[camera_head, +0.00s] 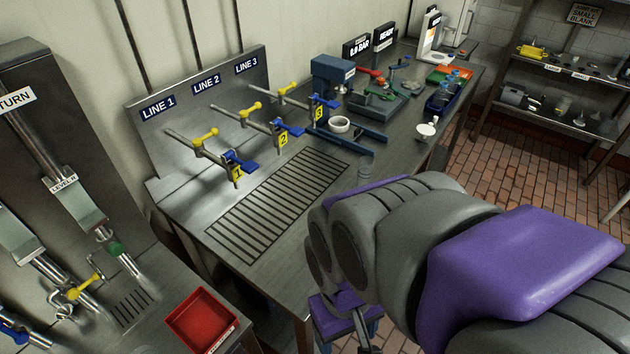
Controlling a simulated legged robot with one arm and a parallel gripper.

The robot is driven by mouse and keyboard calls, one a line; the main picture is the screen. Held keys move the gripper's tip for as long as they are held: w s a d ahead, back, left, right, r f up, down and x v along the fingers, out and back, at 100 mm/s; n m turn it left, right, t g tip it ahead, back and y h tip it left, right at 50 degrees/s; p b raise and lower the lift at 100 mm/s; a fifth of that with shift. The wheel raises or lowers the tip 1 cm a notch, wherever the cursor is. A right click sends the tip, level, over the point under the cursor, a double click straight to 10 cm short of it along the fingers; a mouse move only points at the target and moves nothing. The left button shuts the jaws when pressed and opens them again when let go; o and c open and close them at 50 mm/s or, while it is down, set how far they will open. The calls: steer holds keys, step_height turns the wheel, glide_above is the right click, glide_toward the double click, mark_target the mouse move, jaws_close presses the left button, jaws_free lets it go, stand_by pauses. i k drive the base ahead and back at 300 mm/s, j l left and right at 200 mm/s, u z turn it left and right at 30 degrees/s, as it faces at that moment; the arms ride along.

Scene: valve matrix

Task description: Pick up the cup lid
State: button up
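A small white piece (428,129) with a flat round top stands near the right edge of the steel bench, and it looks like the cup lid, though it is too small to be sure. A white ring-shaped piece (340,125) sits under the blue press (333,82), and I cannot tell whether it is a cup or a lid. My arm fills the lower right, well short of the white piece.
The steel bench (213,222) carries a slotted drain and three valve lines with yellow handles (206,138). A blue bin of bottles (441,98) and a red-orange tray (450,75) stand at the far right. A red tray (201,320) is at lower left. Shelves (560,95) stand beyond open brick floor.

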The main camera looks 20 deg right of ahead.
mark_target(425, 130)
steer(key=z, duration=0.45)
steer(key=l+u, duration=0.15)
steer(key=l, duration=0.35)
steer(key=k+l+u, duration=0.1)
steer(key=l, duration=0.35)
steer(key=k+l+u, duration=0.15)
steer(key=l, duration=0.3)
steer(key=i+l+u, duration=0.1)
steer(key=l, duration=0.35)
steer(key=i+l+u, duration=0.1)
steer(key=l, duration=0.4)
steer(key=i+l+u, duration=0.1)
steer(key=l, duration=0.35)
steer(key=i+l+u, duration=0.1)
steer(key=l, duration=0.4)
steer(key=i, duration=0.1)
